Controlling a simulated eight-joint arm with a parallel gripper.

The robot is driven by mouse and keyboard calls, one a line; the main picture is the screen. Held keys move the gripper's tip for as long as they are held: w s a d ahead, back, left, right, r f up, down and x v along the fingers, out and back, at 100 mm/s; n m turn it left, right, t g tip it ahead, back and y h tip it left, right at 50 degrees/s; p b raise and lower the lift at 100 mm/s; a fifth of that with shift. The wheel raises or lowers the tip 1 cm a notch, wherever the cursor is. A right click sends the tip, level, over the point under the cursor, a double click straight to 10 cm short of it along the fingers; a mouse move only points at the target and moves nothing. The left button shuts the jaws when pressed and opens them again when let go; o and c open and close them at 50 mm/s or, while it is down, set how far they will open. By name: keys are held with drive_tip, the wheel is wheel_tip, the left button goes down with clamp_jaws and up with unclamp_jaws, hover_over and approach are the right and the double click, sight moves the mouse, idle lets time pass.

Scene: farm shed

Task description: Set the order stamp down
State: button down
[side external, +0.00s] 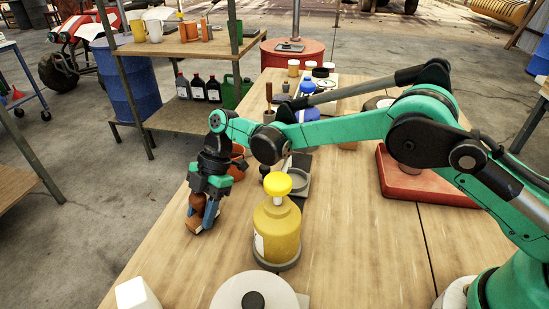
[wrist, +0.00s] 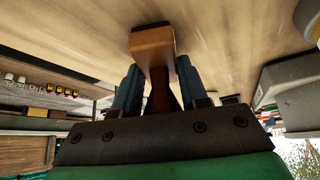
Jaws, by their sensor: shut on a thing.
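My gripper (side external: 204,208) points down near the left edge of the wooden table (side external: 340,262), beside the yellow canister. Its blue fingers are shut on the order stamp (side external: 194,226), a brown wooden block. In the wrist view my gripper (wrist: 156,88) holds the stamp (wrist: 152,42) by its dark handle, with the lighter orange-brown block beyond the fingertips. The block is close to the tabletop; I cannot tell whether it touches.
A yellow canister (side external: 277,236) with a pump-like top stands right of my gripper. An orange-brown pot (side external: 238,166) and a grey scale-like device (side external: 298,178) stand behind. A white block (side external: 136,295) and a round white lid (side external: 254,292) are at the front. Table space ahead of the gripper is clear.

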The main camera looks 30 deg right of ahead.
drive_tip(key=shift+f, duration=0.2)
drive_tip(key=shift+c, duration=2.3)
unclamp_jaws()
drive_tip(key=d+r+m+t+h, duration=0.1)
drive_tip(key=d+r+m, duration=0.2)
drive_tip(key=d+r, duration=0.35)
drive_tip(key=d+r+m+t, duration=0.1)
drive_tip(key=d+r+m, duration=0.25)
drive_tip(key=r, duration=0.55)
drive_tip(key=s+d+f+m+t+h, duration=0.2)
drive_tip(key=s+d+m+t+h, duration=0.2)
drive_tip(key=s+d+m, duration=1)
drive_tip(key=m+t, duration=0.2)
drive_tip(key=t, duration=0.1)
drive_tip(key=shift+d+h, duration=0.2)
drive_tip(key=shift+h, duration=0.1)
drive_tip(key=shift+s+f, duration=0.1)
